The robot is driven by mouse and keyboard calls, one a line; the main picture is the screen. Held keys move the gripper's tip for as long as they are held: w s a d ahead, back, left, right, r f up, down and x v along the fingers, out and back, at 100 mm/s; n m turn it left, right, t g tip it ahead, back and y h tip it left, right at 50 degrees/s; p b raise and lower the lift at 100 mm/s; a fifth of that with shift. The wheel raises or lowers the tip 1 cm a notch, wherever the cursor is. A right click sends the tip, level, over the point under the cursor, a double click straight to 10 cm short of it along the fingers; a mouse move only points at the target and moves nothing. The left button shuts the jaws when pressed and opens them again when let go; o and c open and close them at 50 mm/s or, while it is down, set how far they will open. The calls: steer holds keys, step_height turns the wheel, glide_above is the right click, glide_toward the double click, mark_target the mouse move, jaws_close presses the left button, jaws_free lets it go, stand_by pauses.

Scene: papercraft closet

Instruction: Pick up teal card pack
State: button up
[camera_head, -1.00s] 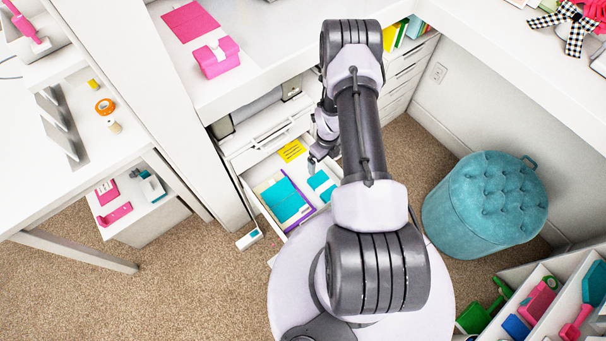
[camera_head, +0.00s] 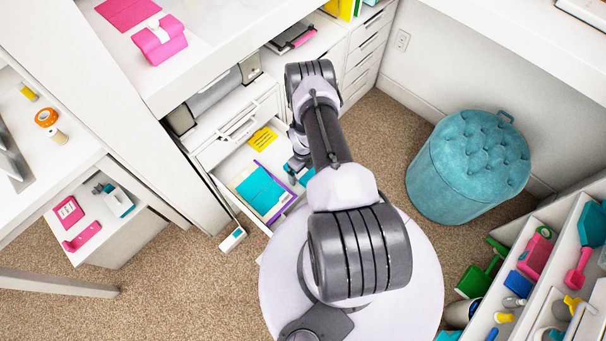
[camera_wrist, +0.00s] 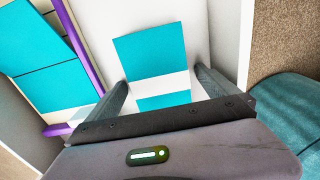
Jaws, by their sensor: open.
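The teal card pack (camera_wrist: 150,50) lies flat on the white drawer floor in the wrist view, with a pale band across it. In the head view part of the pack (camera_head: 306,177) shows beside my gripper (camera_head: 296,168), which covers some of it. My gripper (camera_wrist: 161,78) is open, with one finger on each side of the pack near its banded part. No grip on the pack shows. I cannot tell how far the fingertips are above the drawer floor.
The open white drawer (camera_head: 226,170) also holds a purple-edged tray (camera_head: 284,205) with larger teal sheets (camera_head: 261,190), left of the pack, and a yellow card (camera_head: 262,140). The drawer's side wall (camera_wrist: 246,45) is close to my right finger. A teal tufted stool (camera_head: 468,165) stands right.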

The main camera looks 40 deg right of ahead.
steer(key=shift+r, duration=0.15)
steer(key=shift+c, duration=0.9)
steer(key=c, duration=1.5)
steer(key=shift+r, duration=0.1)
steer(key=shift+c, duration=0.2)
